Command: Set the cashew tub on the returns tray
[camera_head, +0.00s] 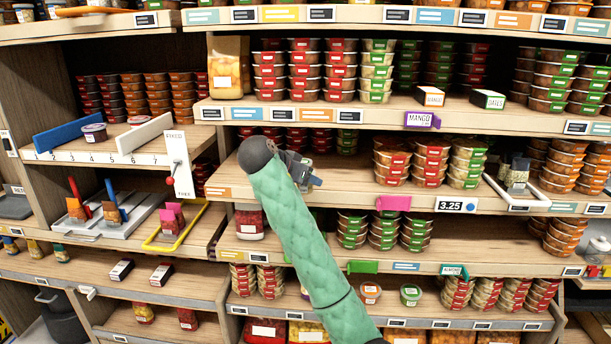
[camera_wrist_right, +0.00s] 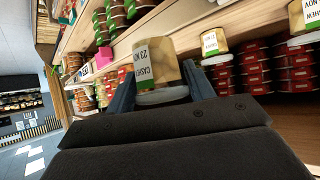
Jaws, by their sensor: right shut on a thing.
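My right gripper (camera_wrist_right: 160,92) is shut on a clear tub with pale contents, the cashew tub (camera_wrist_right: 172,72). Its white label reads "CASHEW" upside down in the wrist view, and its white lid faces my palm. A yellow-rimmed tray (camera_head: 160,246) with pink items stands on the left shelf. No tray bears a readable returns label. My left gripper is not in view.
White trays (camera_head: 95,228) with small upright items stand left of the yellow rim. Similar pale tubs (camera_wrist_right: 213,40) show in the wrist view. Shelf edges run close around the arm.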

